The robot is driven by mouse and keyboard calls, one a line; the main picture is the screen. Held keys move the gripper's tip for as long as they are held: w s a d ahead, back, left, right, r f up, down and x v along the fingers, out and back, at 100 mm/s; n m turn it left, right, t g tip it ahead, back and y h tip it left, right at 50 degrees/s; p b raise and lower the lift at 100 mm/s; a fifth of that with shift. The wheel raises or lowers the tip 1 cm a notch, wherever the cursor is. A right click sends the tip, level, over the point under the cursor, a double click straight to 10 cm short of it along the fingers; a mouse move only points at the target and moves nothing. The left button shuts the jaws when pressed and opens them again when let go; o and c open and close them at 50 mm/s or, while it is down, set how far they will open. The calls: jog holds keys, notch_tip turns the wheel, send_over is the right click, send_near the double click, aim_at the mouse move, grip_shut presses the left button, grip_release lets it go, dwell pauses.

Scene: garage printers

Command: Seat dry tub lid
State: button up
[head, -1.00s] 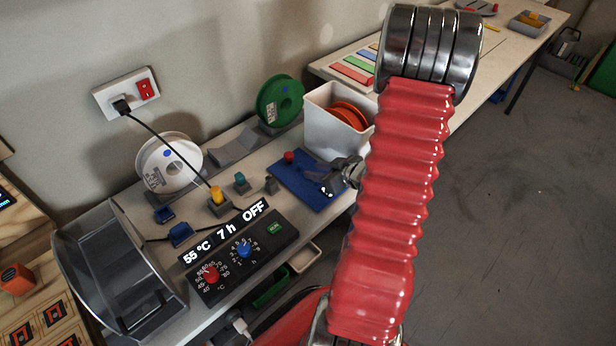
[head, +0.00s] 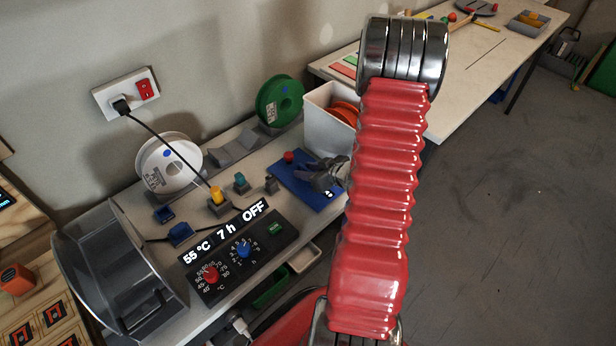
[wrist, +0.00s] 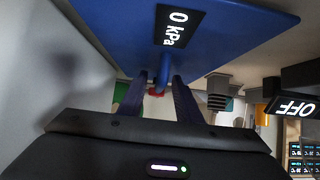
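The blue lid (head: 299,187) lies flat on the bench beside the white tub, with a small display on it. In the wrist view the lid (wrist: 225,28) fills the top, its display reading "0 kPa". A blue upright grip (wrist: 162,76) stands out from it. My gripper (wrist: 160,82) has one finger on each side of this grip, with some gap showing, so it looks open. In the head view my gripper (head: 318,178) is over the lid, partly hidden by my red arm. The white tub (head: 318,122) is uncovered, with an orange spool (head: 345,112) inside.
A red knob (head: 289,156) is at the lid's far edge. A dark control box (head: 240,250) reading "55 °C 7 h OFF" stands in front. Green (head: 280,101) and white (head: 168,165) spools stand behind. A clear grey cover (head: 120,270) is at left.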

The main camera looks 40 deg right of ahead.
jog(key=shift+c, duration=0.2)
grip_shut()
dwell(0.4)
